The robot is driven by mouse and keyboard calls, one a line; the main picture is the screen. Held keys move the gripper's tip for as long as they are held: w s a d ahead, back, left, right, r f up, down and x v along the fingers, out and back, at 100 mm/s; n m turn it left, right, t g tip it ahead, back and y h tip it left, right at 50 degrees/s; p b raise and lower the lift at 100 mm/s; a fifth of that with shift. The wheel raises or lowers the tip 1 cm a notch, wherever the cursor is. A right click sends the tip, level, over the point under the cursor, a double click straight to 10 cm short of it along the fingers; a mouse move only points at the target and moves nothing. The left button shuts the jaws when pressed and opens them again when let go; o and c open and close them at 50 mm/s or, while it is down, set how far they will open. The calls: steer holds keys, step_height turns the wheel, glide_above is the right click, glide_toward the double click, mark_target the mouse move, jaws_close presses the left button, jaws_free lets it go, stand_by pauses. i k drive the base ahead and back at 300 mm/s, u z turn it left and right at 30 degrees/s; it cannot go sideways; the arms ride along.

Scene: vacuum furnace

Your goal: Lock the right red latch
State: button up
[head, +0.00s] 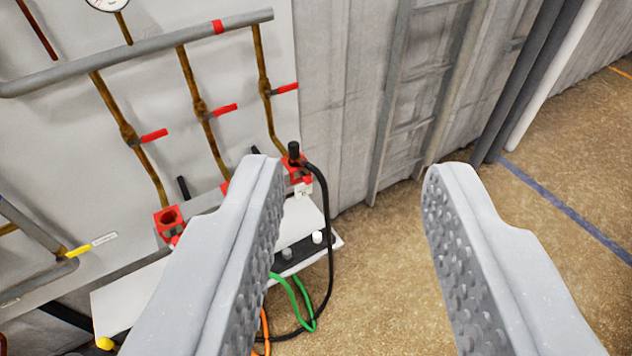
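My gripper (352,168) is open and empty, its two grey fingers wide apart with textured pads facing each other. The rightmost red socket (294,163) stands on the white panel's lower right, just beyond and right of the left fingertip. A black plug (293,151) with a black cable sits at it. I cannot tell its red latch apart from the socket, nor its position. Another red socket (168,218) at the left has an open round hole. A middle red part (225,187) is mostly hidden behind the left finger.
Brown pipes with red-handled valves (223,110) run down the panel from a grey pipe (150,50). A black cable (328,230) loops right of a white shelf (110,300); green and orange cables hang below. Brown floor (375,290) is clear at the right.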

mark_target(307, 180)
steer(key=z, duration=0.05)
steer(key=i, duration=0.7)
steer(key=z, duration=0.5)
steer(key=k, duration=0.85)
steer(key=u, duration=0.6)
steer(key=i, duration=1)
steer(key=z, duration=0.1)
